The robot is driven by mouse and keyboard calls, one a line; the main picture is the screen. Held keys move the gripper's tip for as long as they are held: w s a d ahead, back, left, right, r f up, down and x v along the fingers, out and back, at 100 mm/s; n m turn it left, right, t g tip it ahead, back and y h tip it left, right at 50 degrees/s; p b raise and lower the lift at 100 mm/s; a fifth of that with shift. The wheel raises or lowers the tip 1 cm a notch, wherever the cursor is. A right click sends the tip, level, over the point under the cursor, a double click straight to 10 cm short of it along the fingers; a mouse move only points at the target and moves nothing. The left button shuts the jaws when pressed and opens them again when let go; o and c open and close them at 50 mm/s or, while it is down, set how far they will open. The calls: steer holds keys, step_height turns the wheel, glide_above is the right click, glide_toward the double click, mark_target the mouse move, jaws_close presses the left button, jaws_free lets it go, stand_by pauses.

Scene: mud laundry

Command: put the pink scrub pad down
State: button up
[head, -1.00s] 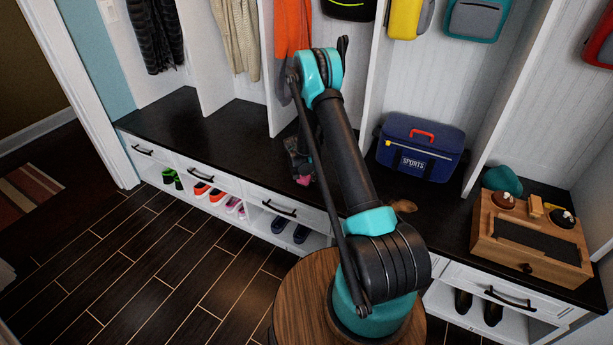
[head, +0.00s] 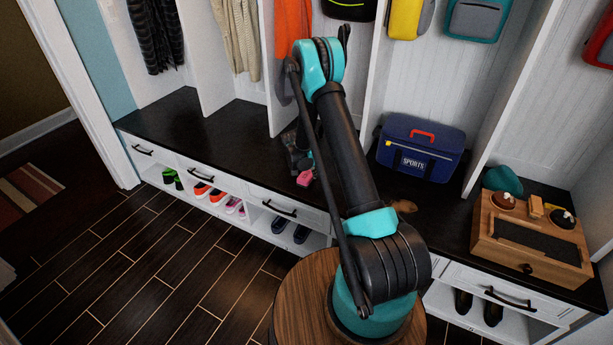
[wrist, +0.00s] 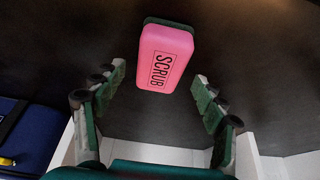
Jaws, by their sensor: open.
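The pink scrub pad (wrist: 166,57) has a dark green backing and the word SCRUB on its pink face. In the wrist view it is against the dark bench top, just past and between my fingertips, with a gap on both sides. In the head view the pad (head: 305,178) shows as a small pink patch near the bench's front edge, left of my arm. My gripper (wrist: 158,76) is open and empty. In the head view it is partly hidden by my arm, so its exact height over the bench is unclear.
The dark bench top (head: 205,125) is clear to the left. A blue SPORTS bag (head: 420,148) stands right of my arm, and a wooden box (head: 530,245) sits farther right. White dividers (head: 372,75) rise from the bench. Shoes (head: 205,190) sit in cubbies below.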

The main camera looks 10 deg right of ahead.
steer(key=v, duration=0.8)
steer(key=shift+w, duration=0.1)
steer(key=s+d+r+n+y, duration=0.1)
steer(key=s+d+r+n, duration=0.3)
steer(key=s+r, duration=1.3)
steer(key=s+d+r+n+y, duration=0.1)
steer(key=s+d+n, duration=0.1)
steer(key=s, duration=1.9)
steer(key=shift+s+d+n+y, duration=0.3)
steer(key=shift+n+y, duration=0.1)
steer(key=shift+n, duration=0.2)
steer(key=shift+o, duration=0.6)
steer(key=shift+w+r, duration=0.1)
